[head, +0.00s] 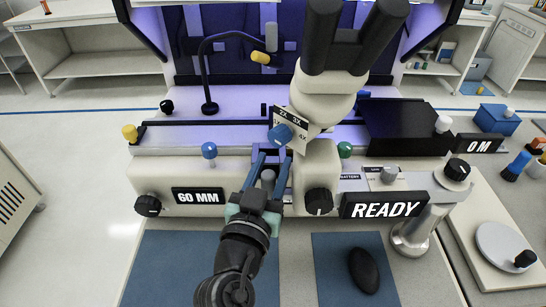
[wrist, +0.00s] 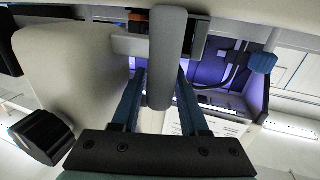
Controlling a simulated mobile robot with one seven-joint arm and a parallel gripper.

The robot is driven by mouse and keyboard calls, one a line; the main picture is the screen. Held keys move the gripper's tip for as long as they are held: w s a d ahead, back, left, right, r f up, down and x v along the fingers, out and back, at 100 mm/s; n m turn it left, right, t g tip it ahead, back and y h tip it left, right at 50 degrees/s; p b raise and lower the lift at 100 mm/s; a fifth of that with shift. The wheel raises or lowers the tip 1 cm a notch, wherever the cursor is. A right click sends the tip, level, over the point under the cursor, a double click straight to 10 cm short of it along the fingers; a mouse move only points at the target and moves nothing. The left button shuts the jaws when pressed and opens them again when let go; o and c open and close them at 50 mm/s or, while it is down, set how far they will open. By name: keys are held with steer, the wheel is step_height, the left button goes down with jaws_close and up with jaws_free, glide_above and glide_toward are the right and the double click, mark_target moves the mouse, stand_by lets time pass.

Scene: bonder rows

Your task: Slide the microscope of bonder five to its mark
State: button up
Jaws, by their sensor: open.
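The microscope (head: 325,85) stands at the middle of the bonder, cream-coloured, with two black eyepieces and a blue magnification knob (head: 280,133). My gripper (head: 270,158) is open in front of the bonder, just left of the microscope's lower body. A grey rounded bar (wrist: 167,55) lies between the two blue fingers in the wrist view, with a gap visible on its left; contact on its right is unclear. It also shows as a grey end between the fingers in the head view (head: 268,178). I cannot make out the mark or a bonder number.
Signs read "60 MM" (head: 198,195) and "READY" (head: 375,205). A black knob (head: 319,201) sits close right of my gripper. A blue-topped knob (head: 209,151) stands to the left. A black mouse (head: 364,270) lies on a blue mat (head: 330,245). A gooseneck lamp (head: 205,75) rises behind.

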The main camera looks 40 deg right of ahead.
steer(key=shift+w+d, duration=0.25)
steer(key=shift+d, duration=0.1)
steer(key=shift+c, duration=0.3)
jaws_close()
stand_by(1.0)
